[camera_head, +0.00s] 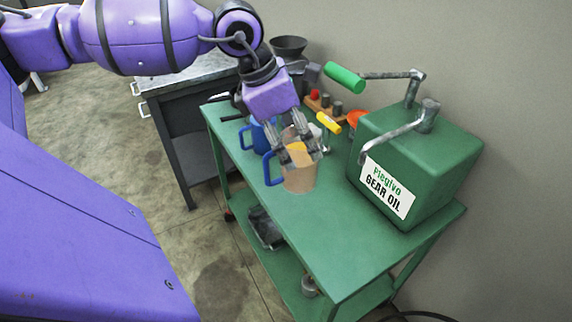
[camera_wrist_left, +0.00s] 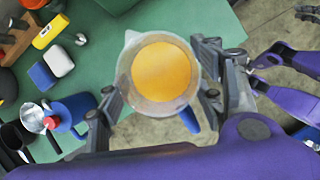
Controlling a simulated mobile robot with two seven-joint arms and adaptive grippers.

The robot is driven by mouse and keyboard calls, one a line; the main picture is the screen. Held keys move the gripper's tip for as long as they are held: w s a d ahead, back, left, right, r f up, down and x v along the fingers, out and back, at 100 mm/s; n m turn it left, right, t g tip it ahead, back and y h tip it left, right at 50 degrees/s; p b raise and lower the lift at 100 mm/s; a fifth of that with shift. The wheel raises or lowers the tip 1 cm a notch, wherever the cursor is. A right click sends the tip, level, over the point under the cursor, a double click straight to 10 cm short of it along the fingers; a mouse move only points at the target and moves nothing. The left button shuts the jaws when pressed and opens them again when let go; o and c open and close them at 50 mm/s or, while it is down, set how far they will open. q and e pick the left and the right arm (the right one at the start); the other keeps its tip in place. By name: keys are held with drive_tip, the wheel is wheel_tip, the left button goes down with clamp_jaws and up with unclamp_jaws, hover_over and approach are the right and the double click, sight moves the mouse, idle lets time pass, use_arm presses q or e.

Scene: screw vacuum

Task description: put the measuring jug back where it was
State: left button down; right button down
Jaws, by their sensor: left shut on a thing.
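The measuring jug (camera_head: 299,181) is clear, with orange liquid inside and a blue handle on its left in the head view. My left gripper (camera_head: 298,160) is shut on it from above, one finger on each side. The left wrist view looks down into the jug (camera_wrist_left: 160,72), between the two fingers (camera_wrist_left: 160,98). The jug is upright at the left edge of the green cart top (camera_head: 345,262); I cannot tell whether its base touches. What looks like my right gripper (camera_wrist_left: 308,13) shows at the left wrist view's right edge, too small to judge.
A green gear oil tank (camera_head: 425,160) with a crank stands right of the jug. A blue can (camera_head: 262,136) is close behind it. A yellow tool (camera_head: 329,123) and a wooden block with tools (camera_head: 325,107) lie farther back. The cart's front is clear.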

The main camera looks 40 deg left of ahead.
use_arm(q)
drive_tip(key=w+a+f, duration=0.2)
drive_tip(key=w+a, duration=0.1)
drive_tip(key=w+a+f, duration=0.1)
drive_tip(key=w+a, duration=0.1)
drive_tip(key=shift+w+p, duration=0.25)
drive_tip(key=shift+p, duration=0.1)
drive_tip(key=w+a+f, duration=0.4)
drive_tip(key=f, duration=0.5)
drive_tip(key=shift+f, duration=0.3)
drive_tip(key=shift+f, duration=0.2)
drive_tip(key=c, duration=0.5)
unclamp_jaws()
